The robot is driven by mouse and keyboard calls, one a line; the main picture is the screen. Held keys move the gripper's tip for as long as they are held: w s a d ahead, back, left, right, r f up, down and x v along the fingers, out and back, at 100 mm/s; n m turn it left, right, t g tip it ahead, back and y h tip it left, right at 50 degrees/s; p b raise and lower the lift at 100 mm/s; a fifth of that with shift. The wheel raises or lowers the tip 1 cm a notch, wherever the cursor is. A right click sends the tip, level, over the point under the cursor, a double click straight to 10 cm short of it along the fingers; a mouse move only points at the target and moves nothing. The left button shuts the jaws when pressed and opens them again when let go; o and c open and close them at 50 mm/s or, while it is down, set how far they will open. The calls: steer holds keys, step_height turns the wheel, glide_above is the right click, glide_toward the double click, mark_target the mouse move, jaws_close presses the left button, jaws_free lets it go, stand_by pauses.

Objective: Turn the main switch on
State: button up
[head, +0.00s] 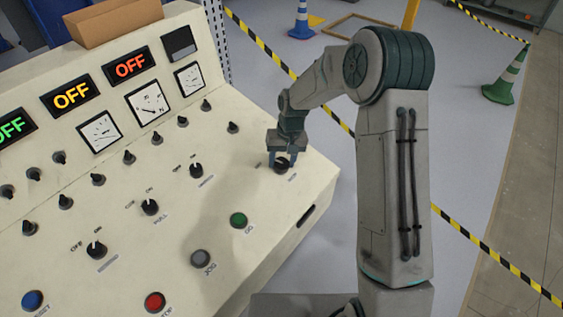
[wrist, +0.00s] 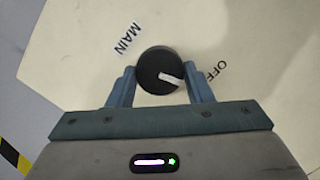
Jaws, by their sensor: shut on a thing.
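The main switch is a round black knob with a white pointer mark. In the wrist view the main switch (wrist: 152,66) sits between the two blue fingers of my gripper (wrist: 160,85), which is shut on it. The word MAIN is printed to its upper left and OFF to its right; the white mark points right and slightly down, not far from the OFF label. In the head view my gripper (head: 284,160) reaches down onto the main switch (head: 281,168) at the panel's right end. An ON label does not show in the wrist view.
The cream control panel (head: 215,225) carries several other black knobs, a green button (head: 238,220), a grey button (head: 200,259), a red button (head: 154,302) and a blue button (head: 33,300). Displays read OFF. An open cardboard box (head: 115,22) stands on top. Floor lies beyond the panel's right edge.

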steer(key=m+b, duration=0.1)
steer(key=m, duration=0.1)
steer(key=m+y+b, duration=0.1)
steer(key=m, duration=0.2)
steer(key=shift+d+f+m, duration=0.1)
steer(key=shift+d+m, duration=0.05)
steer(key=shift+m, duration=0.15)
steer(key=m+y+b, duration=0.1)
steer(key=m, duration=0.4)
steer(key=shift+s+d+t+b, duration=0.1)
steer(key=shift+d+t+b, duration=0.05)
steer(key=shift+t+b, duration=0.15)
steer(key=shift+m, duration=0.3)
steer(key=o, duration=1)
steer(key=b+v, duration=0.1)
steer(key=v, duration=1.3)
steer(key=shift+s+d, duration=0.1)
steer(key=shift+d, duration=0.05)
